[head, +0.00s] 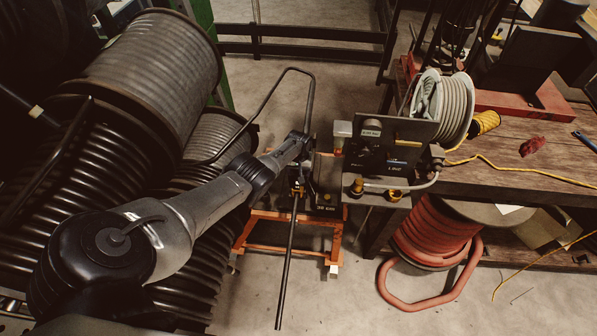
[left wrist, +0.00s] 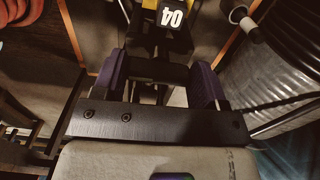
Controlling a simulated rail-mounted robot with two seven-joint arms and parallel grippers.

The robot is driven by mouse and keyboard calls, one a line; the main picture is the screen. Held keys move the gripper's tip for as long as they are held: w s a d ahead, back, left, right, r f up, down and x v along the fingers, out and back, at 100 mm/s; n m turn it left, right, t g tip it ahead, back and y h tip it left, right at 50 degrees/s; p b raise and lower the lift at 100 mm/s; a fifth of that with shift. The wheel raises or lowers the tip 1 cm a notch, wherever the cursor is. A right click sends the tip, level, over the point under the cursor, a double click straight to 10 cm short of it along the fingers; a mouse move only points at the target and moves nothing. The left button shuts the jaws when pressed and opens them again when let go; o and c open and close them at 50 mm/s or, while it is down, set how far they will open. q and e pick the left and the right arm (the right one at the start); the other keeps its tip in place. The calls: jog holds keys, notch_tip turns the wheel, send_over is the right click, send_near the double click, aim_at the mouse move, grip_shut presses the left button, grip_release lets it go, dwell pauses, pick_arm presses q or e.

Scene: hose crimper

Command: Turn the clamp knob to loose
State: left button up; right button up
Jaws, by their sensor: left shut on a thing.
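My left arm reaches in from the lower left in the head view to the hose crimper on its orange stand (head: 290,215). In the left wrist view, the purple pads of my left gripper (left wrist: 158,78) are shut on a dark part (left wrist: 155,71) that spans between them. It appears to be the clamp knob, but its shape and setting are mostly hidden. A black block with white digits (left wrist: 172,18) sits just beyond the fingers. In the head view the wrist covers the grasp. A long black bar (head: 287,265) slants down below it. My right gripper is not in view.
A control panel (head: 395,145) with gauges and brass fittings stands right of the wrist. Large black hose reels (head: 155,60) fill the left. A wooden bench (head: 530,150) stands at the right, with a red hose coil (head: 425,235) below. The floor in front of the stand is clear.

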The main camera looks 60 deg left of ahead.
pick_arm(q)
jog(key=shift+w+a+r, duration=0.15)
jog(key=shift+r, duration=0.05)
jog(key=o, duration=0.5)
jog(key=shift+o, duration=1.3)
jog(key=shift+w+a+r, duration=0.1)
jog(key=shift+w+a, duration=0.1)
jog(key=shift+o, duration=0.9)
jog(key=shift+s+d, duration=0.15)
jog(key=shift+s, duration=0.05)
jog(key=shift+r+p, duration=0.45)
jog(key=shift+p, duration=0.1)
notch_tip(320, 180, up, 13)
jog(key=p, duration=0.7)
jog(key=shift+f, duration=0.2)
